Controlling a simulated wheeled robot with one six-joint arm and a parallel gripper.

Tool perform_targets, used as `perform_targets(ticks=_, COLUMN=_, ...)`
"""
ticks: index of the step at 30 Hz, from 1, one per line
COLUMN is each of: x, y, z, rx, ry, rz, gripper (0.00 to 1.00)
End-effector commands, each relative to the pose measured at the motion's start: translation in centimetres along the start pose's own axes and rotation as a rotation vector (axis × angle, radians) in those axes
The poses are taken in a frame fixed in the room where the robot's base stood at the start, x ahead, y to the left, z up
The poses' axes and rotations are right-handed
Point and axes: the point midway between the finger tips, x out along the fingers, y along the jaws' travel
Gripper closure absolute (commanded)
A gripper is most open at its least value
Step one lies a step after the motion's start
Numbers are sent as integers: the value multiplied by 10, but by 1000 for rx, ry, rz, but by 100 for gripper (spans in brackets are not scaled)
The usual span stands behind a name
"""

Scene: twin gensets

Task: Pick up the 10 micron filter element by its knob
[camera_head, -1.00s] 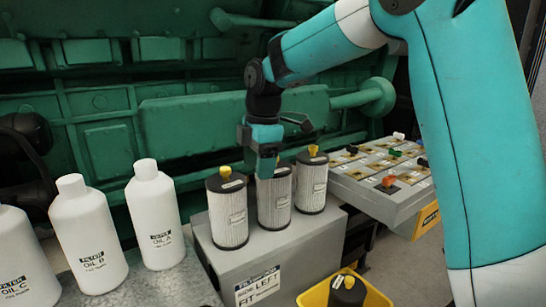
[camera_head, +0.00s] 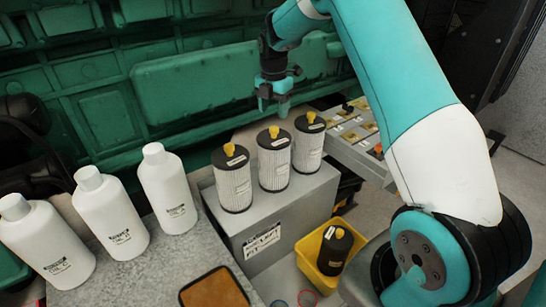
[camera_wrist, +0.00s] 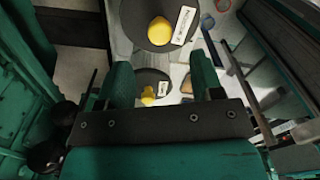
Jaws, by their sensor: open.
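Three white pleated filter elements with black caps and yellow knobs stand upright in a row: left (camera_head: 233,185), middle (camera_head: 274,165) and right (camera_head: 309,150). Their cap labels are too small to read, so I cannot tell which is 10 micron. My gripper (camera_head: 273,108) is open and empty, fingers down, above and apart from the knobs, near the middle and right elements. The wrist view shows two caps, one with a large yellow knob (camera_wrist: 160,32) beyond the fingers, and another with a yellow knob (camera_wrist: 148,95) between them, partly hidden by my gripper.
The elements stand on a grey box (camera_head: 262,240). Several white oil bottles (camera_head: 110,213) stand at left. A yellow bin (camera_head: 312,258) holds a dark-capped element (camera_head: 335,250). A tray of small parts (camera_head: 352,150) lies at right. Green machinery (camera_head: 190,75) rises behind.

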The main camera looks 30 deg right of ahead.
Motion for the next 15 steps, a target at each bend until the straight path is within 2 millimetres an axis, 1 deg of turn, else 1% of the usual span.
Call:
perform_targets(ticks=3, x=15, y=0, z=-1, rx=-1, ry=1, rz=-1, gripper=40)
perform_targets(ticks=11, x=34, y=1, z=-1, rx=-3, ry=2, rz=-3, gripper=40)
perform_targets(ticks=15, x=55, y=0, z=0, rx=-4, ry=2, rz=-3, gripper=40)
